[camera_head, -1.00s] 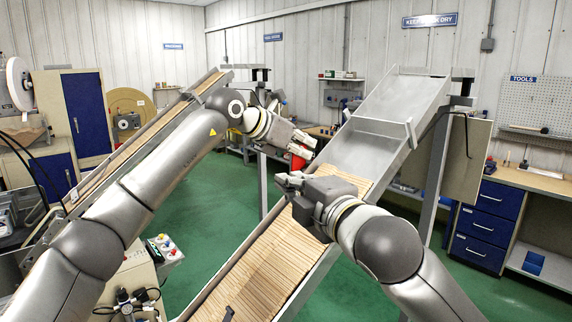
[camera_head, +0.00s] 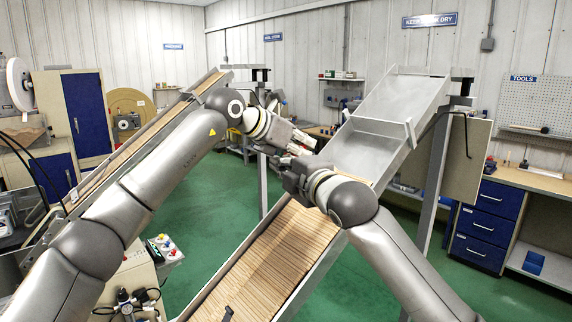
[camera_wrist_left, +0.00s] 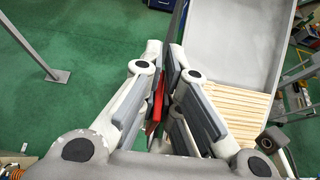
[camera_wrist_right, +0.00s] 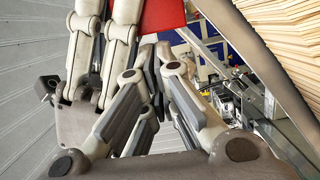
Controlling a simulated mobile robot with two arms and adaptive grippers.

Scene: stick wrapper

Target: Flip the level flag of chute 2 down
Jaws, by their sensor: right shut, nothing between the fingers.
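A red flag-like piece (camera_head: 296,147) shows at the left side of the near sloping chute (camera_head: 375,145), partly hidden by my grippers. In the left wrist view the red piece (camera_wrist_left: 155,106) shows between the fingers of my left gripper (camera_wrist_left: 165,50); I cannot tell whether they grip it. My left gripper (camera_head: 303,138) reaches in from the left above the chute's edge. My right gripper (camera_head: 287,172) is shut and empty, just below the left one. In the right wrist view the red piece (camera_wrist_right: 163,15) is beyond the tips of my right gripper (camera_wrist_right: 155,52).
Wooden sticks (camera_head: 270,257) lie in the near chute's lower part. A second, narrower chute (camera_head: 140,142) slopes at the left, behind my left arm. A blue drawer unit (camera_head: 485,225) stands at the right. The green floor (camera_head: 205,235) between the chutes is clear.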

